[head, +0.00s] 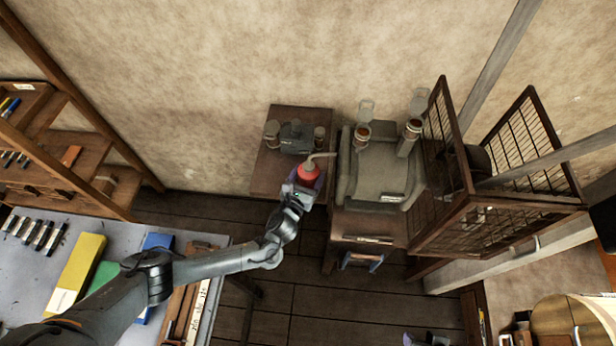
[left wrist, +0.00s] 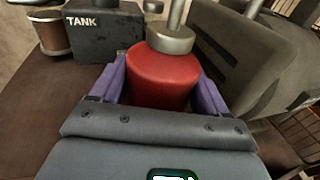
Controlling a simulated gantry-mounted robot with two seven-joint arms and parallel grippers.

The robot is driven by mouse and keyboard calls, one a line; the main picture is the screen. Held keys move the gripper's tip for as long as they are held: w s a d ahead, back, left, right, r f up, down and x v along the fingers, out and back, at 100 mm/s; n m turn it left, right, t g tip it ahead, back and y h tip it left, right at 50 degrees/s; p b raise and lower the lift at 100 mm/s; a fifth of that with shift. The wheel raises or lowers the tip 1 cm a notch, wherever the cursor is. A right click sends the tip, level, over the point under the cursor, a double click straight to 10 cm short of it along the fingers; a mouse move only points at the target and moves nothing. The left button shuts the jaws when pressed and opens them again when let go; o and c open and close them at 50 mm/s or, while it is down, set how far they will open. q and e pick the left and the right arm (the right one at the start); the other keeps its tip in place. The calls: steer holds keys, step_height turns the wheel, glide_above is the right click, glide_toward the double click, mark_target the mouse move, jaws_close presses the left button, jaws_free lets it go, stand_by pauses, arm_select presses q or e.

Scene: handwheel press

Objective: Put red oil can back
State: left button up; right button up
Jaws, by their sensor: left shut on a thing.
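The red oil can (head: 309,174) has a grey metal cap and a thin spout that points right in the head view. My left gripper (head: 303,188) is shut on it, with the purple fingers on both sides of the red body. The left wrist view shows the can (left wrist: 162,78) upright between the fingers (left wrist: 160,92). The can is over or at the front right part of a small brown side table (head: 268,170); I cannot tell whether its base touches the top. My right gripper (head: 425,339) is only partly seen at the bottom edge of the head view.
A dark box marked TANK (left wrist: 103,32) stands on the side table between small jars (head: 271,134). A grey machine (head: 381,170) with cylinders is close on the right, beside a wire-mesh cage (head: 490,190). A workbench (head: 30,275) with coloured blocks is at left.

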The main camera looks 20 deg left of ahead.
arm_select(q)
steer(key=shift+f, duration=0.2)
steer(key=o, duration=0.7)
steer(key=shift+f, duration=0.2)
steer(key=o, duration=0.5)
steer(key=shift+c, duration=0.2)
steer(key=shift+r, duration=0.15)
